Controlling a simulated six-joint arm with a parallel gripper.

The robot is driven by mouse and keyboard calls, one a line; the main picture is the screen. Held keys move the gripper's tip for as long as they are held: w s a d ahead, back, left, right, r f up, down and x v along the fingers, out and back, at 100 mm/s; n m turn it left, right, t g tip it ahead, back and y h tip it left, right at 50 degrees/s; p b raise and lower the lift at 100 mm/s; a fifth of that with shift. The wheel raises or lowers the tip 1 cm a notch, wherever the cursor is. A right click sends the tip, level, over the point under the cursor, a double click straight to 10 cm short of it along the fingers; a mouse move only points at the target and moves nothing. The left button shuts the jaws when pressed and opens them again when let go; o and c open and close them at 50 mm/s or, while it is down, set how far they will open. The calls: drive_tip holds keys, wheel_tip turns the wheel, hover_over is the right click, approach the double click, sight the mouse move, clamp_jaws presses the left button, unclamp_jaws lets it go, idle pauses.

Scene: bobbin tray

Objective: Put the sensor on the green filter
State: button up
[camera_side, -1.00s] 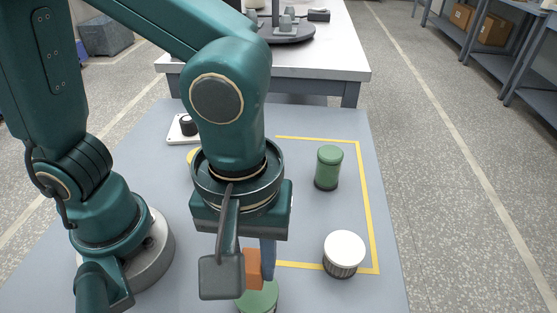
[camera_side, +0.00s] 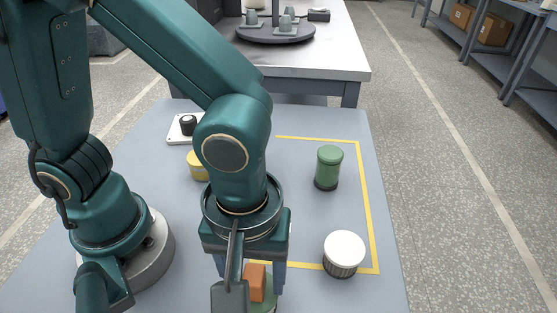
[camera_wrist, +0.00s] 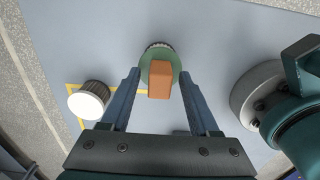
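The sensor, which I take to be the orange block (camera_side: 256,281), stands on the round green top of the green filter (camera_side: 264,307) at the bottom of the side view. In the wrist view the orange block (camera_wrist: 159,80) overlaps the near part of the green filter's top (camera_wrist: 150,59), and a dark ribbed edge shows behind it. My gripper (camera_wrist: 160,73) is open, with one finger on each side of the block and visible gaps. In the side view my wrist hides part of the block and filter.
A white-topped ribbed filter (camera_side: 344,253) stands to the right by the yellow tape corner. A green canister (camera_side: 328,168) stands farther back. A yellow round item (camera_side: 198,166) and a white plate with a black knob (camera_side: 185,128) are behind my arm.

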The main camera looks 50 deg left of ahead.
sight(254, 276)
wheel_tip(254, 276, up, 11)
drive_tip(key=shift+f, duration=0.2)
drive_tip(key=w+a+m+t, duration=0.3)
drive_tip(key=a+m, duration=0.6)
drive_tip(key=a, duration=0.6)
drive_tip(key=f+t, duration=0.1)
drive_tip(key=t, duration=0.1)
drive_tip(key=shift+w+a+t, duration=0.2)
drive_tip(key=shift+a+t, duration=0.05)
drive_tip(key=shift+t, duration=0.05)
